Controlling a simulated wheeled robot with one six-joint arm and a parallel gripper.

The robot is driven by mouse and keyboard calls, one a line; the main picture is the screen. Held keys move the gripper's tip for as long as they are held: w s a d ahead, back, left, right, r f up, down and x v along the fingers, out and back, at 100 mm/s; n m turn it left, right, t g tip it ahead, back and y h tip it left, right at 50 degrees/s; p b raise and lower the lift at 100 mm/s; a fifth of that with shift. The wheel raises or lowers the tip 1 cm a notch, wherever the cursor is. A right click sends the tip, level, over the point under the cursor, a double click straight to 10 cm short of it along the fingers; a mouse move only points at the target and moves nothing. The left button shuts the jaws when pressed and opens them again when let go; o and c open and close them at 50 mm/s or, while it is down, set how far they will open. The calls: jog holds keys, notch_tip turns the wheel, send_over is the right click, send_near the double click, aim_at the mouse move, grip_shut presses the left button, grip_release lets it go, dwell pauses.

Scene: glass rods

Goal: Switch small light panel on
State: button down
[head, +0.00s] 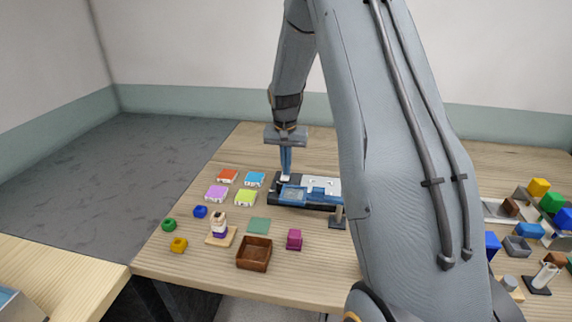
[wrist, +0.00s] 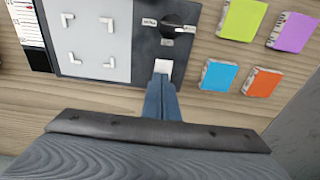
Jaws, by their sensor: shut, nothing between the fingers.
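The dark panel (head: 273,198) sits on the wooden table, and in the wrist view its dark plate (wrist: 145,48) carries a black knob (wrist: 177,26) with small white labels around it. A small white piece (wrist: 163,67), perhaps a switch, sits at the panel's edge below the knob. My gripper (head: 286,177) points down over the panel's back left corner. In the wrist view my gripper (wrist: 160,82) is shut and empty, its blue fingertips right at the white piece. I cannot tell whether they touch it. No lit lamp can be made out.
A white plate (wrist: 90,38) with corner brackets lies beside the knob. Orange (head: 228,176), blue (head: 255,179), purple (head: 216,193) and lime (head: 245,198) blocks stand left of the panel. A brown box (head: 254,253) is in front. My arm hides the table's middle right.

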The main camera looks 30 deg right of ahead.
aim_at(283, 177)
jog(key=shift+s+a, duration=0.25)
jog(key=shift+s, duration=0.05)
jog(key=shift+r, duration=0.15)
jog(key=shift+r+p, duration=0.25)
jog(key=shift+p, duration=0.1)
notch_tip(283, 177, up, 13)
jog(key=s+a+b, duration=0.1)
jog(key=shift+s, duration=0.3)
jog(key=shift+w+a+b, duration=0.1)
jog(key=shift+b, duration=0.25)
jog(key=w+b, duration=0.1)
jog(key=b, duration=0.2)
jog(key=shift+w+r, duration=0.1)
jog(key=shift+r, duration=0.1)
